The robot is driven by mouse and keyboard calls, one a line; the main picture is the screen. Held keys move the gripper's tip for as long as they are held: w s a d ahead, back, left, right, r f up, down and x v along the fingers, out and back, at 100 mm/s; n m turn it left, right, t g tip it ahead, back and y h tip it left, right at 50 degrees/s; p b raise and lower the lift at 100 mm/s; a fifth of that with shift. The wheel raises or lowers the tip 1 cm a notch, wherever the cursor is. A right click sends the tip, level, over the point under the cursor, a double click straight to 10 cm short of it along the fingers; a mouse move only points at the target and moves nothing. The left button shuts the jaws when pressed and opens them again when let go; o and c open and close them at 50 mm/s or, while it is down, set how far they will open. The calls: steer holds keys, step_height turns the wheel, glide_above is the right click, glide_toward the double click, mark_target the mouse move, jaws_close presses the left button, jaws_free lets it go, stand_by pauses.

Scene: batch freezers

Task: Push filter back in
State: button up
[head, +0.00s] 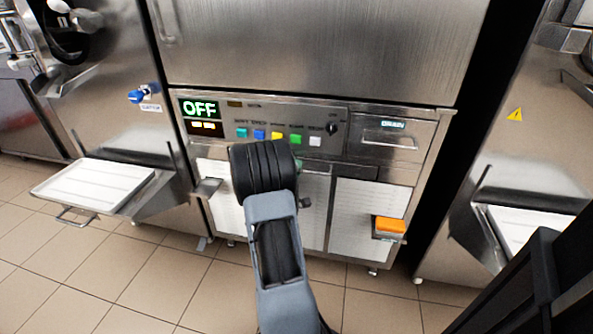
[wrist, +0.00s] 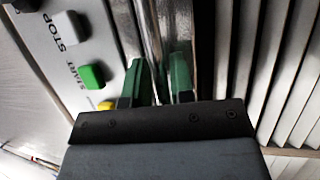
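No part is labelled as the filter, and I cannot tell surely which it is. White slatted panels fill the lower front of the middle machine, one at the left (head: 228,216) and one at the right (head: 360,212). Slats also fill the right side of the wrist view (wrist: 270,60). My gripper (wrist: 160,80) has two green fingers standing apart, pointing at a shiny metal strip between the button panel and the slats. I cannot tell whether they touch it. In the head view my dark wrist and grey arm hide the fingers and the middle of the front.
The button panel (head: 290,127) with an OFF display (head: 201,109) is just above my wrist. A drawer marked DRAIN (head: 393,133) is at its right. An orange block (head: 390,225) sticks out lower right. A white tray (head: 95,184) juts out at left. Tiled floor is clear in front.

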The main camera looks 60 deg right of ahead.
steer(key=shift+o, duration=0.7)
steer(key=shift+f, duration=0.2)
steer(key=shift+s+a, duration=0.1)
steer(key=shift+a, duration=0.05)
steer(key=a+f+p, duration=0.2)
steer(key=a+p, duration=0.1)
steer(key=a, duration=1)
steer(key=shift+a, duration=0.2)
steer(key=shift+f, duration=0.1)
